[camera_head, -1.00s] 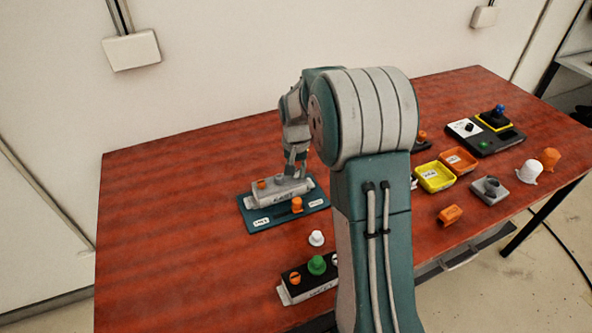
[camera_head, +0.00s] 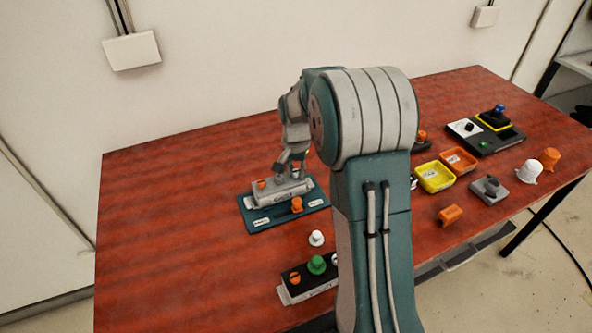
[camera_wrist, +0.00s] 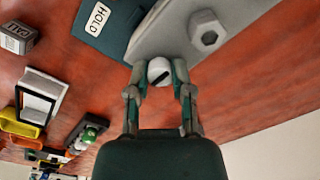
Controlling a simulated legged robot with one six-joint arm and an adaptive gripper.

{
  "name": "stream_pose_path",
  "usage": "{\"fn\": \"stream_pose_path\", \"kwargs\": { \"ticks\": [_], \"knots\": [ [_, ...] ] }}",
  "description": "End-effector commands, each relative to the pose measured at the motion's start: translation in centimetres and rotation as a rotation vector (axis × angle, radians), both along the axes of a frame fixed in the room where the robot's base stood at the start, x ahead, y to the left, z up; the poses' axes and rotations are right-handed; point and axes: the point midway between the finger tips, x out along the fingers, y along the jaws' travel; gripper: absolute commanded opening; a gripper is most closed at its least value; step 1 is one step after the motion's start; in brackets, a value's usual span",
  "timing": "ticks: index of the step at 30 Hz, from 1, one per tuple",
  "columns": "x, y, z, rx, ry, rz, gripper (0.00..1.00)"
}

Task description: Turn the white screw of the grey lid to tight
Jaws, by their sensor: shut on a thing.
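The grey lid (camera_head: 272,196) lies on a teal base (camera_head: 257,221) toward the left of the table. An orange slotted screw (camera_head: 261,184) sits at its left end. In the wrist view, the white screw (camera_wrist: 160,70), with a dark slot across its top, is at the edge of the grey lid (camera_wrist: 165,42). My gripper (camera_wrist: 160,78) has one finger on either side of the white screw and is shut on it. In the head view my gripper (camera_head: 289,170) is over the lid's far right part, and the white screw is hidden or too small to tell.
An orange knob (camera_head: 297,204) stands on the teal base. A white knob (camera_head: 316,238) and a black box (camera_head: 309,288) with a green knob (camera_head: 316,264) are nearer. Yellow (camera_head: 435,178) and orange (camera_head: 459,160) trays lie right of my arm. The table's left side is clear.

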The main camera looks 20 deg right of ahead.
Motion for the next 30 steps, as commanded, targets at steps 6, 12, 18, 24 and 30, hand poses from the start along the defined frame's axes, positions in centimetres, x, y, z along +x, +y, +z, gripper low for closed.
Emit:
{"fn": "stream_pose_path", "kwargs": {
  "ticks": [6, 12, 18, 24, 30],
  "knots": [
    [-0.1, 0.1, -0.2, 0.002, 0.005, 0.000, 0.65],
    [-0.1, 0.0, -0.1, 0.001, 0.002, 0.001, 0.65],
    [0.0, 0.0, 0.4, 0.000, 0.000, 0.001, 0.65],
    [0.1, 0.0, 3.6, -0.001, -0.004, 0.001, 0.65],
    [0.1, 0.1, 7.9, -0.001, -0.004, 0.001, 0.65]
  ]
}}
